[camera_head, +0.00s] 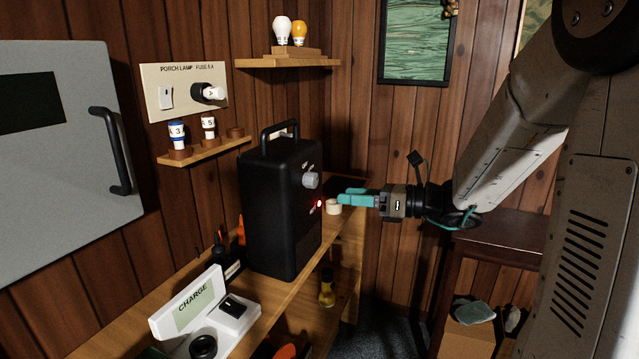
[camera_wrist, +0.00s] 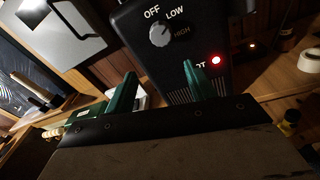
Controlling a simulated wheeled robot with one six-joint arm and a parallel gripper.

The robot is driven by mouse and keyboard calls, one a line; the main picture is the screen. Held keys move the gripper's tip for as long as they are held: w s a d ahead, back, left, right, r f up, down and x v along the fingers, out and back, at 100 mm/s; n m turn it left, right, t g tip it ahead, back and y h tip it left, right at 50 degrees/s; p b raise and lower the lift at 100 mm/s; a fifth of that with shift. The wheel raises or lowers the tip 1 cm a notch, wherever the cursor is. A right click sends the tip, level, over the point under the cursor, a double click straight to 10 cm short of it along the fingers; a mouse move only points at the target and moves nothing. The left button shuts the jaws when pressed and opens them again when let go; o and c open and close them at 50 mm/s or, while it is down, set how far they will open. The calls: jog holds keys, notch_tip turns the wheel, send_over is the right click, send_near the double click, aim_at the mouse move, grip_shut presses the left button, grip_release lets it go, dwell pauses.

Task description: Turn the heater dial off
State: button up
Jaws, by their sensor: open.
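The heater (camera_head: 275,215) is a tall black box with a top handle, standing on a wooden shelf. Its grey dial (camera_head: 311,180) is high on the front face; it also shows in the wrist view (camera_wrist: 160,34), with OFF, LOW and HIGH printed around it. I cannot tell surely which label the dial's mark faces. A red light (camera_wrist: 216,60) glows below and right of the dial. My gripper (camera_head: 343,197) has teal fingers and is in front of the heater's face, lower than the dial. In the wrist view my gripper (camera_wrist: 158,82) is open and empty, its fingers spread below the dial.
A white tape roll (camera_head: 333,207) is on the shelf (camera_head: 345,240) beyond the heater. A white CHARGE unit (camera_head: 188,302) sits nearer on the same shelf. A fuse panel (camera_head: 185,90) and a grey cabinet (camera_head: 60,190) are on the left wall. A yellow bottle (camera_head: 326,290) stands lower down.

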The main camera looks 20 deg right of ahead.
aim_at(316, 182)
jog(key=w+a, duration=0.1)
jog(key=w, duration=0.1)
jog(key=w+a+r+m, duration=0.1)
jog(key=w+a, duration=0.1)
jog(key=w+a+m+t, duration=0.1)
jog(key=w+a, duration=0.1)
jog(key=shift+a+r, duration=0.2)
jog(key=shift+r, duration=0.05)
jog(key=c, duration=1)
